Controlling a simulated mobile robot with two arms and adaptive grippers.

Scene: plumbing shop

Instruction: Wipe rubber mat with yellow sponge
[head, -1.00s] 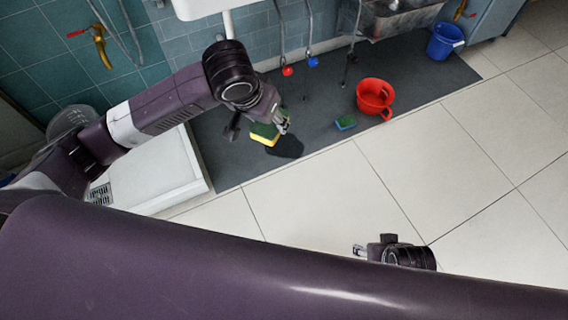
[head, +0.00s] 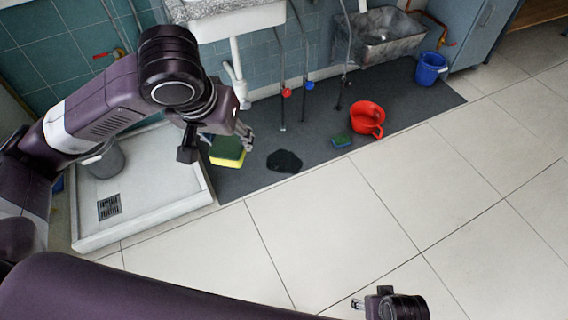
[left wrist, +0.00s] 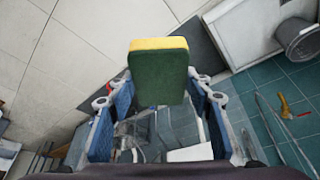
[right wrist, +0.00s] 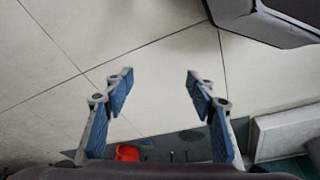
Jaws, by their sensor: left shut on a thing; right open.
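The dark grey rubber mat (head: 415,103) lies on the tiled floor along the wall, with an irregular black patch (head: 284,161) on it. My left gripper (head: 222,140) is shut on the yellow sponge (head: 227,152), which has a green face. They are left of the black patch, near the mat's left end; I cannot tell whether the sponge touches the mat. In the left wrist view, the sponge (left wrist: 158,78) sits between the fingers. My right gripper (head: 358,304) is low in the head view; in the right wrist view its fingers (right wrist: 156,88) are open and empty.
A white shower tray (head: 150,212) borders the left end. Hoses and pipes hang behind. Front floor is clear.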

